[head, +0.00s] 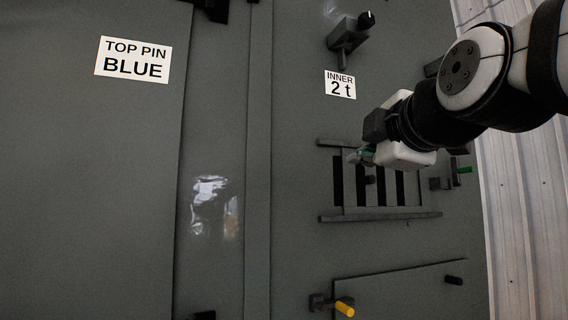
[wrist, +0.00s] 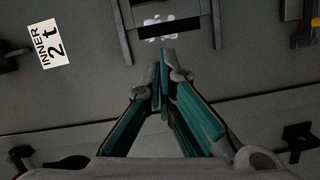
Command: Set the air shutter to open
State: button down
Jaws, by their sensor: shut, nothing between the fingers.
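The air shutter (head: 391,213) is a slotted grey panel between an upper and a lower rail on the cabinet front, with several dark vertical slots showing between its bars. A small dark knob (head: 370,180) stands out near its middle. Part of the shutter frame, with two rails and a cross bar (wrist: 172,23), shows at the top of the wrist view. My gripper (head: 357,157) is in front of the shutter's upper left part, just below the upper rail. Its teal fingers (wrist: 161,55) are shut and empty. Contact with the shutter cannot be told.
An "INNER 2 t" label (head: 340,85) and a dark latch (head: 348,40) are above the shutter. A green-tipped latch (head: 462,170) is at its right, a yellow-tipped one (head: 344,308) below. A "TOP PIN BLUE" label (head: 133,60) is on the left panel. Corrugated wall (head: 520,200) stands right.

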jog(key=p, duration=0.2)
send_near(351, 176)
jog(key=w+a, duration=0.2)
jog(key=a, duration=0.2)
jog(key=shift+w+d+f+b, duration=0.1)
jog(key=shift+w+d+b, duration=0.4)
jog(key=shift+d, duration=0.35)
jog(key=shift+w+d+b, duration=0.5)
jog(key=shift+w+d, duration=0.05)
jog(key=shift+d, duration=0.3)
jog(key=shift+d, duration=0.1)
